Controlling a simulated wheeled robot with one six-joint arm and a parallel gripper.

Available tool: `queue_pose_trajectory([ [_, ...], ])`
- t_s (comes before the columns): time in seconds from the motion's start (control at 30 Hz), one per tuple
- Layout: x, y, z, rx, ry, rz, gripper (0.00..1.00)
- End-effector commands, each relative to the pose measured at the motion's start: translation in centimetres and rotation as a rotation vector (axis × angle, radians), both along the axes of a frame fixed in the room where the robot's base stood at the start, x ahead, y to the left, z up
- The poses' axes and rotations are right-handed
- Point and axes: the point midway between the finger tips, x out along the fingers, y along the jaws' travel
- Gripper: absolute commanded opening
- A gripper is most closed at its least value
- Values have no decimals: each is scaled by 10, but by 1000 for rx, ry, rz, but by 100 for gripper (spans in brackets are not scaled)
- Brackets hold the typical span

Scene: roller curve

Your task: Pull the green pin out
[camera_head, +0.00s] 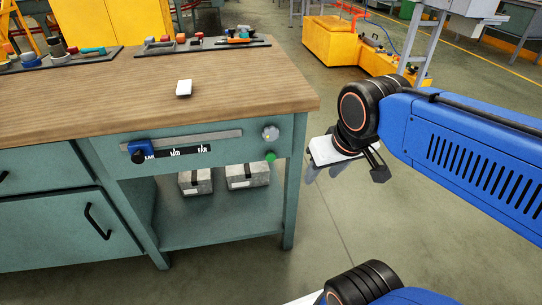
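The green pin (270,156) shows as a small round green head on the front of the workbench, near its right end. It sits just below a grey round knob (270,132). My gripper (322,173) hangs to the right of the bench's front corner, apart from the pin, with its fingers pointing down. Two grey fingers show with a gap between them and nothing held. The pin's shaft is hidden.
The workbench (225,108) has a blue slider (142,150) at the left of a labelled rail. Two grey boxes (247,176) stand under the top. A white block (184,88) lies on top.

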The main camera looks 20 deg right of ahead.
Motion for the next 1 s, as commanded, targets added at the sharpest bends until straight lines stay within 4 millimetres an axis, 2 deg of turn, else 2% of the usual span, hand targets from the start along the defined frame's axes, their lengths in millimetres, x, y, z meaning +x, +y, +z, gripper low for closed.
queue_pose_trajectory([
  [0.3, 83, 42, 61, 0, 17, -71, 44],
  [0.4, 102, 56, 74, 0, 18, -95, 44],
  [0.53, 118, 69, 84, 0, 13, -116, 44],
  [0.77, 126, 73, 80, -1, 14, -128, 44],
  [1.0, 140, 71, 47, -2, 15, -128, 44],
])
